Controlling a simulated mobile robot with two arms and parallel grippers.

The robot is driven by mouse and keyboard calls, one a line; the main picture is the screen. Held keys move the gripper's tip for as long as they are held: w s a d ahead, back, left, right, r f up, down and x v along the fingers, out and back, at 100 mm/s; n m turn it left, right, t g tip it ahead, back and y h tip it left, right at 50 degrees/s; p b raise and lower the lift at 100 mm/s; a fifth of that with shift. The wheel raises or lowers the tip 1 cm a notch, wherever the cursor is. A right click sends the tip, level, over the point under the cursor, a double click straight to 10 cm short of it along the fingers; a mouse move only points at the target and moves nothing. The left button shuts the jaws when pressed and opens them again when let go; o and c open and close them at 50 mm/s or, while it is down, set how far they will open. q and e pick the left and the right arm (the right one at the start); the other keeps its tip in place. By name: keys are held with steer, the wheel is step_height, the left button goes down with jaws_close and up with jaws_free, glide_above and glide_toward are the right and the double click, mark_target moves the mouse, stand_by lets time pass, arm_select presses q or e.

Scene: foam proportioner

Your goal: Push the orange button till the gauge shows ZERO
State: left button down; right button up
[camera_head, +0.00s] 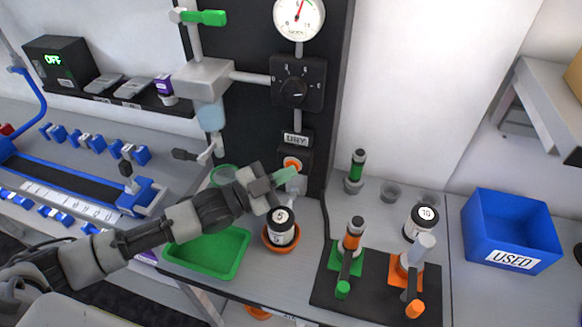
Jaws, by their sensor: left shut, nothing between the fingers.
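The orange button (291,162) sits in a dark housing on the black panel, just under a small label that seems to read DRY. My left gripper (286,176) is shut and empty, with its greenish fingertips right at the lower edge of the button. I cannot tell whether they touch it. The round white gauge (299,16) is at the top of the panel, partly cut off by the picture edge. Its red needle points up and slightly right; the dial marks are too small to read surely. My right gripper is not in view.
Below my gripper, a bottle marked 5 (281,226) stands in an orange dish, beside a green tray (240,258). A black stand (330,293) with green and orange levers is at right. A blue USED bin (513,258) stands further right. A black knob (293,92) is above the button.

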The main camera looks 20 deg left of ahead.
arm_select(q)
steer(key=shift+s, duration=0.1)
stand_by(0.3)
steer(key=shift+s+p, duration=0.6)
steer(key=shift+s, duration=0.1)
steer(key=shift+s+p, duration=0.5)
steer(key=shift+s, duration=0.05)
steer(key=shift+s+a+p, duration=0.15)
steer(key=shift+s+p, duration=0.85)
steer(key=shift+s, duration=0.95)
